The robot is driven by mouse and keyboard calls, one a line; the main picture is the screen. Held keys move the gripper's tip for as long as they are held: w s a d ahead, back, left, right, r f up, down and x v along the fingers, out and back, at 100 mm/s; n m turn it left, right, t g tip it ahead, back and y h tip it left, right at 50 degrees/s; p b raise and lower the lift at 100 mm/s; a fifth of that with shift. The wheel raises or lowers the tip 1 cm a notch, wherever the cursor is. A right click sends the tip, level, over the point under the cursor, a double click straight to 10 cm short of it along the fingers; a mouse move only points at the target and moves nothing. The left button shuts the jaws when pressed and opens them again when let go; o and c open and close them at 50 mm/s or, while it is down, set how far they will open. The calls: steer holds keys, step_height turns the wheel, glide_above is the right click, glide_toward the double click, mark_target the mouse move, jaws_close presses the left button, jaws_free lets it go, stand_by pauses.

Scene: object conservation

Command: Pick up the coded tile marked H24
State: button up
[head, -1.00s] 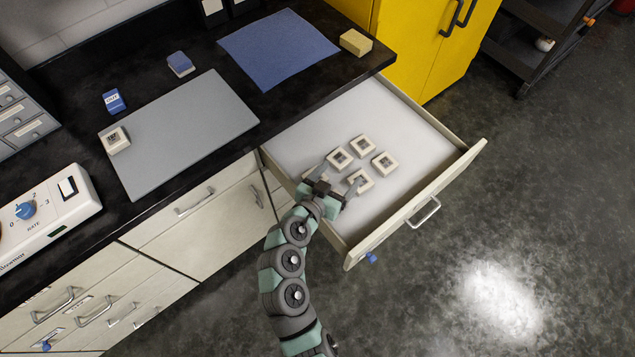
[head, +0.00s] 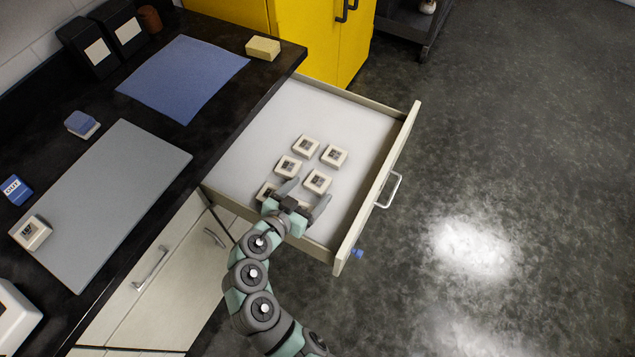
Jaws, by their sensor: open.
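Several cream coded tiles lie in the open drawer (head: 255,135). One tile (head: 305,146) is at the back, one (head: 334,156) at the right, one (head: 288,167) at the left and one (head: 317,181) nearer the front. Another tile (head: 265,191) is partly hidden by my gripper. The dark codes on top are too small to read, so I cannot tell which is H24. My gripper (head: 308,192) is open over the near part of the drawer, its fingers around or above the front tile. I cannot tell whether it touches a tile.
Another coded tile (head: 31,232) sits on the grey mat (head: 120,190) on the black counter. A blue OUT block (head: 15,190), a blue-and-white block (head: 82,124), a blue cloth (head: 185,78) and a yellow block (head: 263,48) are also there. Drawer walls surround the tiles.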

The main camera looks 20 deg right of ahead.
mark_target(315, 184)
steer(key=x, duration=0.4)
steer(key=shift+w+f, duration=0.2)
steer(key=c, duration=1.6)
